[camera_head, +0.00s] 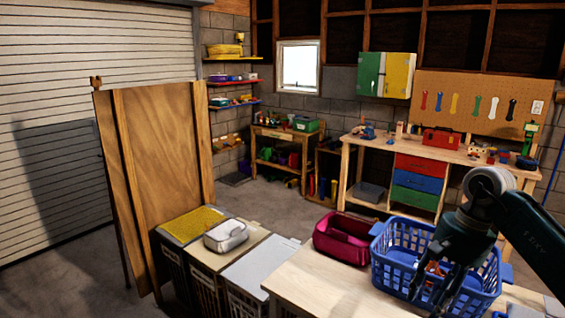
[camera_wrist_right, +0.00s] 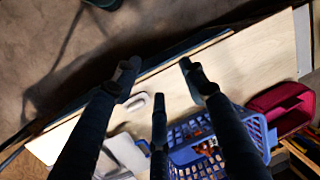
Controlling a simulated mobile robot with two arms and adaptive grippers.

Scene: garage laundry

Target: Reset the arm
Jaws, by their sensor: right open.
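My right arm (camera_head: 520,220) comes in from the right in the head view, bent downward at the wrist. My right gripper (camera_head: 432,285) hangs over the blue laundry basket (camera_head: 390,250) in that view and hides part of it. In the right wrist view, the right gripper's (camera_wrist_right: 158,85) dark fingers are spread apart with nothing between them. The blue basket (camera_wrist_right: 238,125) shows behind the fingers there, with something orange inside. I cannot tell whether the fingers touch the basket. My left gripper is in neither view.
The basket stands on a light wooden table (camera_head: 310,285) beside a dark red bin (camera_head: 341,232). Lidded hampers (camera_head: 195,258) and a wooden panel (camera_head: 160,160) stand to the left. A workbench (camera_head: 447,150) lines the back. The middle floor is clear.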

